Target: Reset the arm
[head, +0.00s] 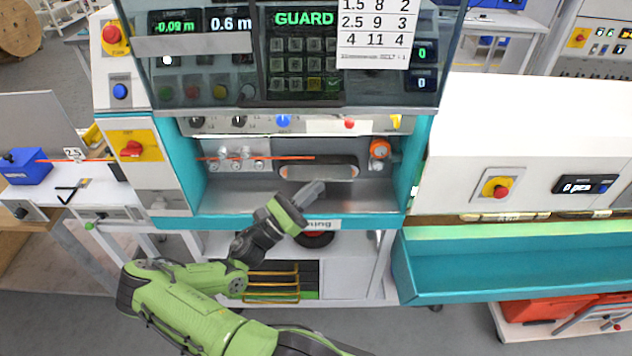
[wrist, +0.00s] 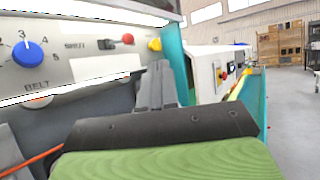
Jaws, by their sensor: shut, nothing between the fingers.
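My gripper (head: 309,192) is at the front opening of the teal-framed machine (head: 421,165), pointing up and to the right. Its fingers are together with nothing between them. My green arm reaches up to it from the bottom of the head view. In the wrist view the gripper (wrist: 156,85) stands upright in front of the machine's panel, with the blue belt knob (wrist: 28,54) at the left.
A transparent guard (head: 180,75) covers the upper panel. A teal trough (head: 480,275) lies to the right.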

